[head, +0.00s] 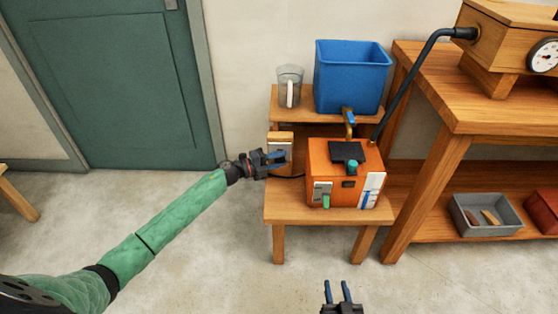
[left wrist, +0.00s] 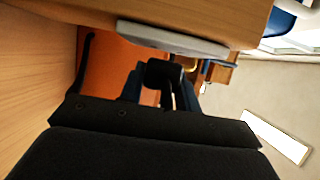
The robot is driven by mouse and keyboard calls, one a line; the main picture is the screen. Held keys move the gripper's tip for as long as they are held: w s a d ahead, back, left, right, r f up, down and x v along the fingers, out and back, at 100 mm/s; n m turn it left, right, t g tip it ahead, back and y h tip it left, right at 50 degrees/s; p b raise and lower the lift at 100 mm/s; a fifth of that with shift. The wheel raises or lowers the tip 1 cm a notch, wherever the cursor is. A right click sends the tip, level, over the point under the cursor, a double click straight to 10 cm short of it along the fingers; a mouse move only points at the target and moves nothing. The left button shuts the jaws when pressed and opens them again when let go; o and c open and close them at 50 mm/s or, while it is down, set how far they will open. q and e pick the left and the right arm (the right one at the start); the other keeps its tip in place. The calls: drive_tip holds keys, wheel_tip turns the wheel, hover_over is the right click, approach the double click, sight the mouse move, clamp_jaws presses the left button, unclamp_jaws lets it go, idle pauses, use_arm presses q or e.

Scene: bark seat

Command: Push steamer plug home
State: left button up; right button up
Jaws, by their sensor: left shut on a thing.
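The orange steamer (head: 317,160) stands on the low wooden stand, with a dark panel and a teal knob on top. A wooden block with a pale front (head: 281,138) stands at its left. My left gripper (head: 279,157) is at this block, its fingers pointing right. In the left wrist view my left gripper (left wrist: 160,92) is shut on a black piece, apparently the plug (left wrist: 164,71). A grey plate (left wrist: 172,39) on wood lies just beyond it; I cannot tell whether the plug touches it. The plug is hidden in the head view. My right gripper (head: 338,292) is open and empty at the bottom.
A blue tub (head: 352,75) and a clear jug (head: 289,88) stand on the raised shelf behind. A wooden bench (head: 455,92) at right holds a gauge box, with a dark hose rising to it. A grey tray (head: 490,215) is below. The floor in front is clear.

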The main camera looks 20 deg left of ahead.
use_arm(q)
drive_tip(key=shift+w+a, duration=0.15)
drive_tip(key=shift+w, duration=0.35)
idle(0.5)
drive_tip(key=o, duration=1)
